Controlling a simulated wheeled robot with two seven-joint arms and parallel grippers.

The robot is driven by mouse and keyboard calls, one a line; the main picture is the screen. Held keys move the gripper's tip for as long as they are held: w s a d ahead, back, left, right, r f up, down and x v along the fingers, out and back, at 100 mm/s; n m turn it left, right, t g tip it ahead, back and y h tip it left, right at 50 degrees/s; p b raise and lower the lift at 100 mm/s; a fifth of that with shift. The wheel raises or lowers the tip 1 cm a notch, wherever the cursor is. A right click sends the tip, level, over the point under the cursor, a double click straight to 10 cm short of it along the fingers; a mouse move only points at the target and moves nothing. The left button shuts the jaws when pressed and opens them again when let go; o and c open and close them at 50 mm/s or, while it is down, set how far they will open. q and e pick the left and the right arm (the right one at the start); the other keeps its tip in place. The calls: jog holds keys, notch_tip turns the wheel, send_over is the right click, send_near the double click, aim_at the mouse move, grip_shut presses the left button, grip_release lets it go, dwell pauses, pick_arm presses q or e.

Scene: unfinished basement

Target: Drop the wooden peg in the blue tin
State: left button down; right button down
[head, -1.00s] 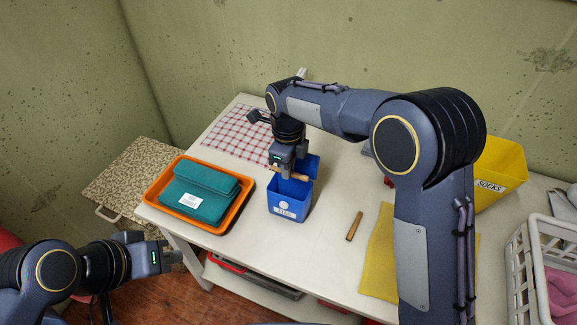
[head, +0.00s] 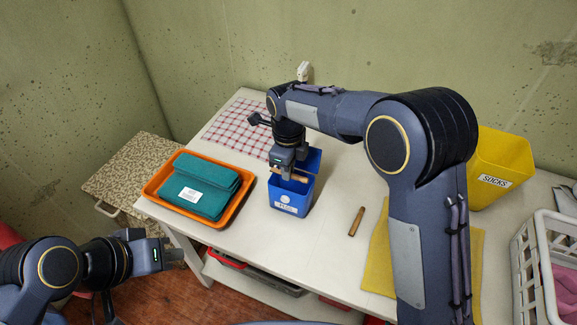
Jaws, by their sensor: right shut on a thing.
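The blue tin (head: 290,203) stands on the table with a white label on its front and its blue lid raised behind the opening. My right gripper (head: 288,174) points down at the mouth of the tin. It is shut on a wooden peg (head: 299,178), whose light brown end shows beside the fingers. A second wooden piece (head: 357,221) lies on the table to the right of the tin. My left gripper (head: 176,254) is away from the table's front left edge, with nothing seen in it; its finger gap is too small to judge.
An orange tray (head: 229,215) with a folded teal cloth (head: 205,180) stands left of the tin. A checked cloth (head: 235,128) lies behind. A yellow cloth (head: 377,265), a yellow socks bin (head: 505,150) and a white basket (head: 530,262) are at the right.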

dwell(0.4)
jog(key=c, duration=1.4)
grip_release()
jog(key=shift+o, duration=0.2)
notch_tip(320, 180, up, 8)
jog(key=shift+f+b, duration=0.15)
jog(key=shift+b, duration=0.15)
